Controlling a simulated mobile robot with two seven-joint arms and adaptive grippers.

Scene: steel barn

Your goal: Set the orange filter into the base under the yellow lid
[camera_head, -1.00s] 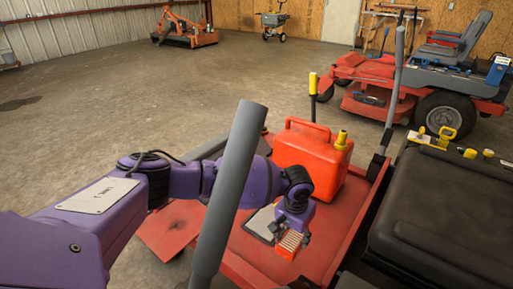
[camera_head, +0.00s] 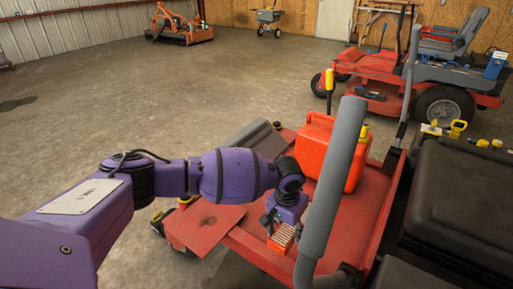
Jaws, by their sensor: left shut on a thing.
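The orange filter (camera_head: 281,238), a small pleated block, is held at the fingertips of my left gripper (camera_head: 283,226). The gripper is shut on it and points down over the red deck (camera_head: 377,213) of the mower, left of the grey post. Whether the filter touches the deck I cannot tell. The base and its yellow lid cannot be made out for certain. Small yellow items (camera_head: 457,128) lie on the dark surface at the right. My right gripper is not in view.
A thick grey post (camera_head: 338,175) rises close to the right of my left gripper. A red fuel can (camera_head: 318,140) stands on the deck behind it. A black seat (camera_head: 466,200) fills the right side. Open concrete floor (camera_head: 140,110) lies to the left and behind.

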